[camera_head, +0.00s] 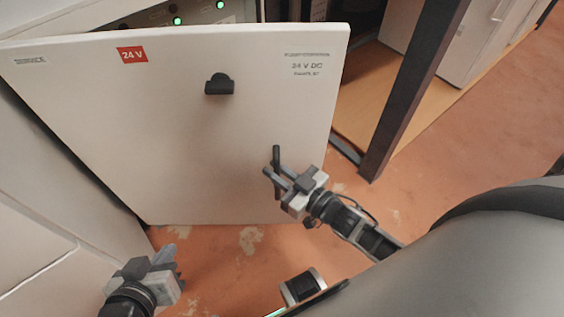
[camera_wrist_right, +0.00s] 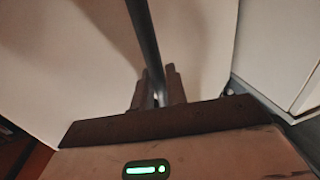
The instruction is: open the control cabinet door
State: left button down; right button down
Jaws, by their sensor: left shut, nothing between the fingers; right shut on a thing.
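The control cabinet door (camera_head: 170,120) is a large off-white panel with a red 24 V label, a small black latch or knob (camera_head: 220,85) and a dark vertical bar handle (camera_head: 276,157) near its lower right. The door stands open at an angle, with the cabinet interior (camera_head: 190,14) showing above its top edge. My right gripper (camera_head: 273,176) is shut on the handle. In the right wrist view the dark bar (camera_wrist_right: 143,35) runs between the fingers (camera_wrist_right: 158,88). My left gripper (camera_head: 170,258) is shut and empty, low at the left, apart from the door.
Green lights (camera_head: 220,5) glow inside the cabinet. A dark upright post (camera_head: 410,85) stands to the right of the door, with a wooden surface (camera_head: 365,100) behind it. White panels (camera_head: 40,225) stand at lower left. The orange-brown floor (camera_head: 480,110) is clear at right.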

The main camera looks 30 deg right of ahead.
jog(key=c, duration=1.7)
grip_release()
jog(key=shift+c, duration=0.2)
